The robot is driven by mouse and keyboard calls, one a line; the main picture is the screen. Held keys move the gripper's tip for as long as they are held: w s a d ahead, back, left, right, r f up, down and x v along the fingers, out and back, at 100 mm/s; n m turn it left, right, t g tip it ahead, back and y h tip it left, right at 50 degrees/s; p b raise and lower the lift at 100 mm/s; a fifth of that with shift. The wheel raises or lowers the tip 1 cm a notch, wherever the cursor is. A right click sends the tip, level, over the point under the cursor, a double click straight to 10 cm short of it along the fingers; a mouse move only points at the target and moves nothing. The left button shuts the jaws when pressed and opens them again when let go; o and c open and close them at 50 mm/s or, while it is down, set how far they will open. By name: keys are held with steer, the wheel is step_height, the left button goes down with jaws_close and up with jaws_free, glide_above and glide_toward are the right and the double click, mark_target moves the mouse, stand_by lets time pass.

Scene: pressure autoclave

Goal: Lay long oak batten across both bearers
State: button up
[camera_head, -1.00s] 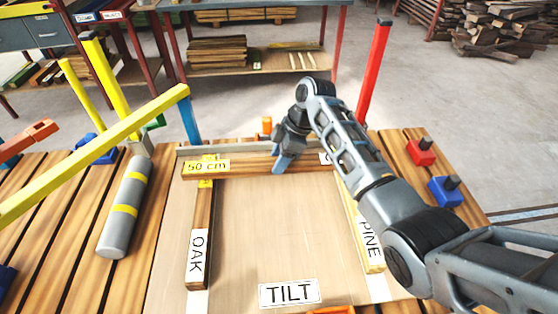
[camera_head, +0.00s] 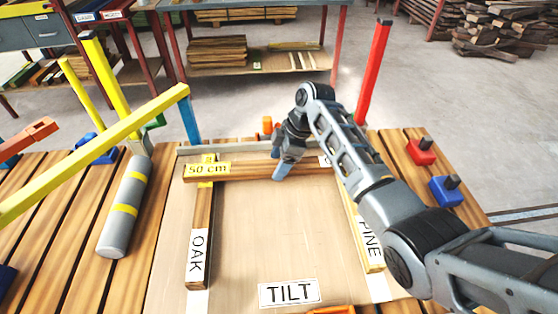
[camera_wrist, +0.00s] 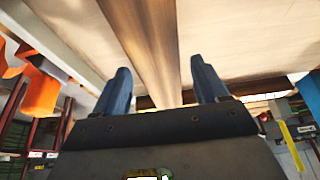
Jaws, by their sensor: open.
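The long oak batten (camera_head: 240,171), with a "50 cm" label near its left end, lies crosswise at the far side of the board. Its left end is over the left bearer (camera_head: 201,218), labelled OAK. Its right part reaches the far end of the right bearer (camera_head: 373,264), labelled PINE, but my arm hides that end, so contact there is unclear. My gripper (camera_head: 283,170) is open at the batten, right of its middle. In the wrist view, the batten (camera_wrist: 150,40) runs between my gripper's (camera_wrist: 160,68) two blue fingers, with gaps visible beside it.
The bearers lie on a pale board (camera_head: 265,225) marked TILT. A grey cylinder (camera_head: 125,207) with yellow bands and a yellow bar (camera_head: 95,150) are at left. A red post (camera_head: 373,75) stands behind at right. Red (camera_head: 421,152) and blue (camera_head: 445,191) blocks sit at right.

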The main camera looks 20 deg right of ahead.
steer(key=v, duration=1.2)
steer(key=shift+r, duration=0.1)
